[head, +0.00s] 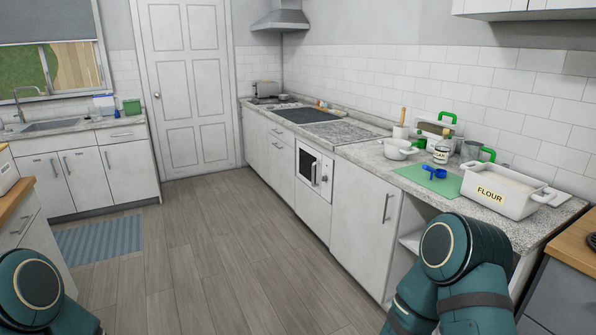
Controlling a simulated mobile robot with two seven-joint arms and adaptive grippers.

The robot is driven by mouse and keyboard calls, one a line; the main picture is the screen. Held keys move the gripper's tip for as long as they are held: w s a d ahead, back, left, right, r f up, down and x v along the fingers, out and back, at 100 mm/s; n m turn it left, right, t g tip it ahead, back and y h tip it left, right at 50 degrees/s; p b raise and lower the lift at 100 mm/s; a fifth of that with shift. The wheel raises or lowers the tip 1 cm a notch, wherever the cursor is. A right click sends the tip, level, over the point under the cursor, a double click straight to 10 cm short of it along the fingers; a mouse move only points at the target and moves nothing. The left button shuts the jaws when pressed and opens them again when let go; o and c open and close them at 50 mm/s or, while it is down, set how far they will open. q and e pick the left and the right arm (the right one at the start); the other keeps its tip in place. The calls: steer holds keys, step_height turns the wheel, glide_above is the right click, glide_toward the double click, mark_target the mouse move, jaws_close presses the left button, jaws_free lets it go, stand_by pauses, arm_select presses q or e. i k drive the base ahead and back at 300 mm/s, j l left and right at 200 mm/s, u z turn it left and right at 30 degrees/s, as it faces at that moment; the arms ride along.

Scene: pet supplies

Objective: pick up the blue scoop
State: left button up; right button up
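Parts of my two arms show at the lower left and lower right edges. Neither gripper is in view. My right arm is in front of the counter, nearer to me than the scoop.
A white flour container (497,192) stands right of the mat. The stone counter (549,221) meets a wooden top (579,245) at right.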

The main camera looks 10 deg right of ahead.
mark_target(438, 173)
steer(key=i+z, duration=0.7)
steer(key=i+j+z, duration=0.4)
steer(key=i+z, duration=0.25)
steer(key=i+j+z, duration=0.15)
steer(key=z, duration=0.25)
steer(key=i+j+z, duration=0.35)
steer(key=k+l, duration=0.1)
